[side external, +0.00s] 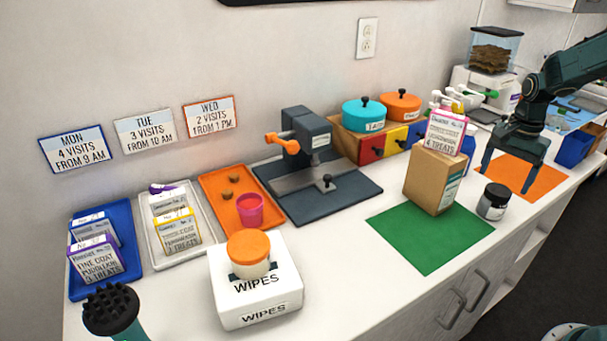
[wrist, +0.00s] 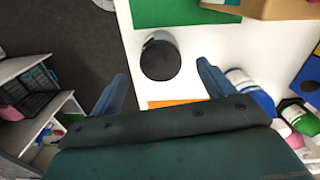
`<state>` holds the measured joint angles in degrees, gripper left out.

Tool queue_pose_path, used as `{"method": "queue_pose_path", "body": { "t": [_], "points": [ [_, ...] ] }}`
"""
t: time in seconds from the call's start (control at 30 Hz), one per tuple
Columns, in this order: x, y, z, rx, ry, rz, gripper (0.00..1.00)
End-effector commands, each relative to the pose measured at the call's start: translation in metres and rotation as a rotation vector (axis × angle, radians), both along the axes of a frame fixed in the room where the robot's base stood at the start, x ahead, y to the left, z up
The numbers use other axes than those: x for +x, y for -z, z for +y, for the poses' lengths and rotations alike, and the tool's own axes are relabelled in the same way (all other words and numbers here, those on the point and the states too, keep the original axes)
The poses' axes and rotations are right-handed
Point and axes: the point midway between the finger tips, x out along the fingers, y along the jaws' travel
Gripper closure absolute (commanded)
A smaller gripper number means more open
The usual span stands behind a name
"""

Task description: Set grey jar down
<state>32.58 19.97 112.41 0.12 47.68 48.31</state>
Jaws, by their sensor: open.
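The grey jar (side external: 492,202) has a dark lid and a pale label. It stands upright on the white counter between the green mat and the orange mat, touching neither gripper finger as far as I can see. In the wrist view the jar (wrist: 160,58) shows from above, ahead of the fingers and roughly between their lines. My gripper (side external: 510,180) is open and empty over the orange mat, to the right of the jar. Its two fingers also show in the wrist view (wrist: 163,88).
The green mat (side external: 405,240) holds a brown bag (side external: 432,178) with a card. The orange mat (side external: 545,178) lies below my gripper. A blue bin (side external: 573,149) stands at the right. Pump bottles (side external: 445,103) stand behind. The counter's front edge is near the jar.

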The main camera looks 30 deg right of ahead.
Motion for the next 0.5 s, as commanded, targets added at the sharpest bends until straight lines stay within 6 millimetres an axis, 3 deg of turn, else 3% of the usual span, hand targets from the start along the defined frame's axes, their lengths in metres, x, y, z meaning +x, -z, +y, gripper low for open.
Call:
{"method": "queue_pose_path", "body": {
  "t": [0.2,0.5],
  "points": [
    [0.001,-0.034,0.0,-0.002,0.0,-0.003,0.19],
    [0.0,-0.053,0.0,0.0,0.0,0.0,0.19]
  ]
}}
